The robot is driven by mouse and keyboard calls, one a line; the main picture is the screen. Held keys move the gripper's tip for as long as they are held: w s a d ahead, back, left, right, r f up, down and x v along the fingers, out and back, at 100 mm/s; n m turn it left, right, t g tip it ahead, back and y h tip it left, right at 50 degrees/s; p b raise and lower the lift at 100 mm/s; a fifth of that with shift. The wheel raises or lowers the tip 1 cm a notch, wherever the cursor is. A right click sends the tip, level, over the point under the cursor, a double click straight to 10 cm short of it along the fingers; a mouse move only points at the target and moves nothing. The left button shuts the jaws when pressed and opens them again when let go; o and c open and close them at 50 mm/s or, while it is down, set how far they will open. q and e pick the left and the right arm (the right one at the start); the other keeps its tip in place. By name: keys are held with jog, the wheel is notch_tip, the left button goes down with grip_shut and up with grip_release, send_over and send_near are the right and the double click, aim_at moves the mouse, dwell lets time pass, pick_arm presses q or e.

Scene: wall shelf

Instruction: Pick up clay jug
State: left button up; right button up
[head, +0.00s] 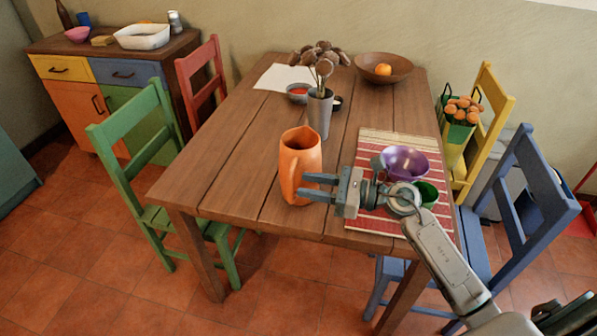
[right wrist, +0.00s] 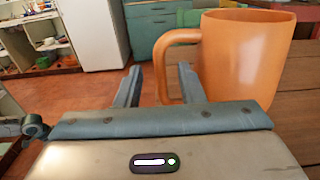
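The clay jug (head: 300,155) is orange and stands upright on the wooden table near its front edge. Its handle faces the front. My right gripper (head: 304,186) is at the handle, with its fingers pointing left and apart. In the right wrist view the jug (right wrist: 247,60) fills the upper right, with its handle on its left side. There the fingers of my right gripper (right wrist: 158,80) are open, and the handle shows between and beyond the fingertips. I cannot tell whether a finger touches it. My left gripper is not in view.
A grey vase (head: 320,112) with dried flowers stands behind the jug. A purple bowl (head: 405,163) and a green cup (head: 427,193) are on the striped mat (head: 380,222) under my right arm. A wooden bowl (head: 384,68) is at the back. The table's left side is clear.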

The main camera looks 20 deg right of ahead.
aim_at(291, 204)
jog(key=p+x, duration=0.1)
jog(key=x, duration=0.4)
jog(key=shift+a+r, duration=0.1)
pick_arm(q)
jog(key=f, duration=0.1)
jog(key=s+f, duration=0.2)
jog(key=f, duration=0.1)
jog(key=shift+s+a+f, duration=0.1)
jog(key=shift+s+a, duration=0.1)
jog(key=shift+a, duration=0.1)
pick_arm(e)
grip_shut()
dwell(0.6)
jog(key=shift+r, duration=0.1)
